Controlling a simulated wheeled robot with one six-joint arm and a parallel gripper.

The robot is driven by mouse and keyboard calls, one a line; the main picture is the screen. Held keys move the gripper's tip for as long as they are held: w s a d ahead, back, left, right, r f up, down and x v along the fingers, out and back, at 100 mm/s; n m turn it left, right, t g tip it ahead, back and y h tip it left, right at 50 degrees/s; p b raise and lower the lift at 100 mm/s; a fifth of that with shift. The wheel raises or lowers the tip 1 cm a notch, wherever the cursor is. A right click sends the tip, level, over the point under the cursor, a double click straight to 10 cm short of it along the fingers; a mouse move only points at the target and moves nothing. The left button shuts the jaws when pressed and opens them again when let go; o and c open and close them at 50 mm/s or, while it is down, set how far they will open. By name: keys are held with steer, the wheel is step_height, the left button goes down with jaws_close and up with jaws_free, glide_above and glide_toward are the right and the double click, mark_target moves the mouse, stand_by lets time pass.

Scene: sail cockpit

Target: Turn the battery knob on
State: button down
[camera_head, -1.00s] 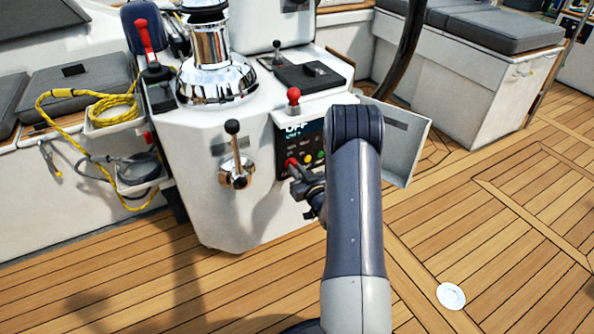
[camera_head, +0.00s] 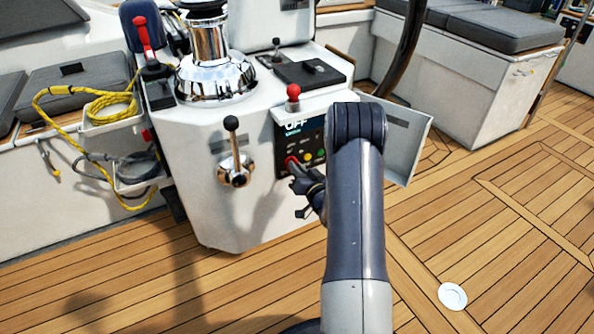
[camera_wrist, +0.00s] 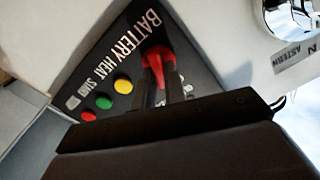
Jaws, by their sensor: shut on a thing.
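The red battery knob (camera_wrist: 157,62) is on a black panel (camera_wrist: 185,40) with the word BATTERY beside it in the wrist view. In the head view the knob (camera_head: 291,162) is at the panel's lower left, partly hidden by my gripper. My gripper (camera_wrist: 172,78) is shut on the knob, one dark finger on each side of it. My gripper (camera_head: 298,175) reaches the panel from the lower right in the head view. A display on the panel (camera_head: 296,125) reads OFF.
Yellow (camera_wrist: 123,86), green (camera_wrist: 103,102) and red (camera_wrist: 88,116) buttons sit on the same panel. An open white door (camera_head: 405,145) stands to the right of the panel. A chrome lever (camera_head: 234,165) is to the left. A red-topped lever (camera_head: 293,95) is above.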

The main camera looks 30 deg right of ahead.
steer(key=m, duration=1.3)
steer(key=shift+d+f, duration=0.1)
steer(key=shift+f, duration=0.1)
stand_by(0.3)
steer(key=c, duration=1.5)
jaws_free()
steer(key=shift+o, duration=0.2)
steer(key=s+p, duration=0.2)
steer(key=s, duration=0.8)
steer(key=shift+s+d, duration=0.2)
steer(key=shift+s, duration=0.2)
steer(key=shift+w, duration=0.1)
